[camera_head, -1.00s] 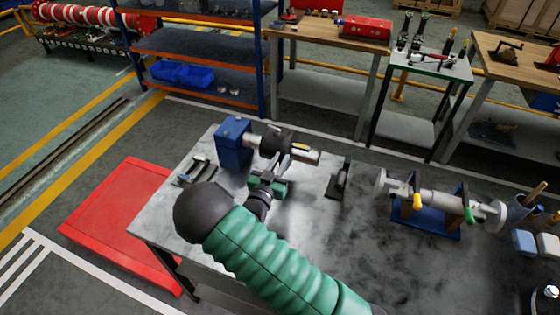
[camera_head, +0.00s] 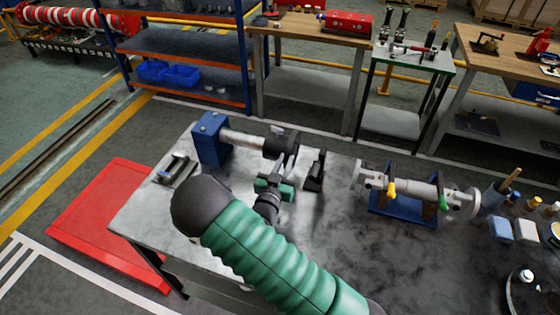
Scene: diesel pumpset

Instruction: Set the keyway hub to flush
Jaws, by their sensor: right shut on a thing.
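A steel shaft (camera_head: 243,138) sticks out to the right from a blue block (camera_head: 208,139) on the grey metal table. The black keyway hub (camera_head: 279,138) sits around the shaft at its right-hand end. No bare shaft clearly shows beyond the hub, but I cannot tell whether their end faces are level. My right gripper (camera_head: 284,160), green and dark grey, comes from below and is shut on the hub, with its fingers on the near side. The fingers hide part of the hub. My left gripper is not in view.
A dark stand (camera_head: 315,171) is close right of the hub. A tool holder (camera_head: 176,169) lies left. A grey shaft assembly (camera_head: 412,189) on a blue cradle stands further right, with cups and boxes beyond.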

